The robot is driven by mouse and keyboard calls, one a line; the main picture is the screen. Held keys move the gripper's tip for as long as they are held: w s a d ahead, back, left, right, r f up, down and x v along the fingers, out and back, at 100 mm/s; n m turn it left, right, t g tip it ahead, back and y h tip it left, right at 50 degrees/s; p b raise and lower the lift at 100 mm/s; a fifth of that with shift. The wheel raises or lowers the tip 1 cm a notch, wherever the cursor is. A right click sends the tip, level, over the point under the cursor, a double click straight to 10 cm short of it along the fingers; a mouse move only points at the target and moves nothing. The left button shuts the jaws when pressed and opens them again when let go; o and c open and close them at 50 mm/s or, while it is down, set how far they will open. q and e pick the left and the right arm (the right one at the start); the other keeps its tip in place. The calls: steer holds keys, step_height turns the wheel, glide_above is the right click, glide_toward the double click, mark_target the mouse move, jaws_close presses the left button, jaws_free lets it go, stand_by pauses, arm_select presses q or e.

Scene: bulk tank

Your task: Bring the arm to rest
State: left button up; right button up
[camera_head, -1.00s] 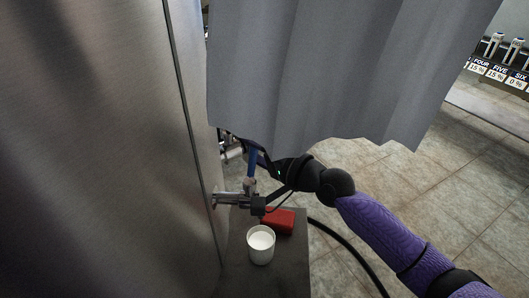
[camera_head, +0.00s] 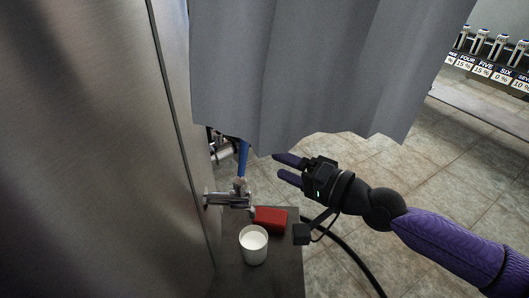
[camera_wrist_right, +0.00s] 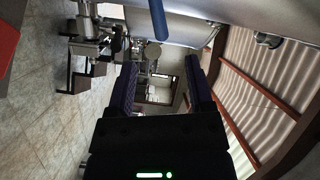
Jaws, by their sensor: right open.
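My right gripper (camera_head: 283,168) is open and empty in the head view. It hangs in the air to the right of the tank's metal tap (camera_head: 228,199) and its blue handle (camera_head: 243,158), apart from both. In the right wrist view its two dark fingers (camera_wrist_right: 158,88) stand apart with nothing between them. The purple-sleeved right arm comes in from the lower right. My left gripper is not in view.
A steel tank wall (camera_head: 95,150) fills the left. A white cup (camera_head: 253,245) with white liquid and a red block (camera_head: 270,219) stand on a dark stand (camera_head: 285,270). A grey curtain (camera_head: 320,70) hangs above. A black hose crosses the tiled floor (camera_head: 440,170), which has free room at right.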

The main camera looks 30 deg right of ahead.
steer(key=s+d+f+n+g+h+p, duration=0.1)
steer(key=s+d+f+g+h, duration=0.15)
steer(key=f, duration=0.65)
steer(key=s+d+f+n+g+h+p, duration=0.1)
steer(key=s+d+f+h, duration=0.25)
steer(key=f, duration=0.55)
steer(key=s+d+f+n+g+h, duration=0.15)
steer(key=s+d+f, duration=0.25)
steer(key=f, duration=0.6)
steer(key=s+a+f+n+g, duration=0.3)
steer(key=s+f, duration=0.2)
steer(key=s, duration=0.5)
steer(key=s+a+f+n+g+p, duration=0.1)
steer(key=s+a+f+g, duration=0.3)
steer(key=s, duration=0.7)
steer(key=s+a+f+n+g+h+p, duration=0.1)
steer(key=s+a+f+n+g, duration=0.2)
steer(key=s+f, duration=0.3)
steer(key=s+n+g, duration=0.1)
steer(key=s, duration=0.4)
steer(key=shift+a+n, duration=0.2)
steer(key=shift+n, duration=0.15)
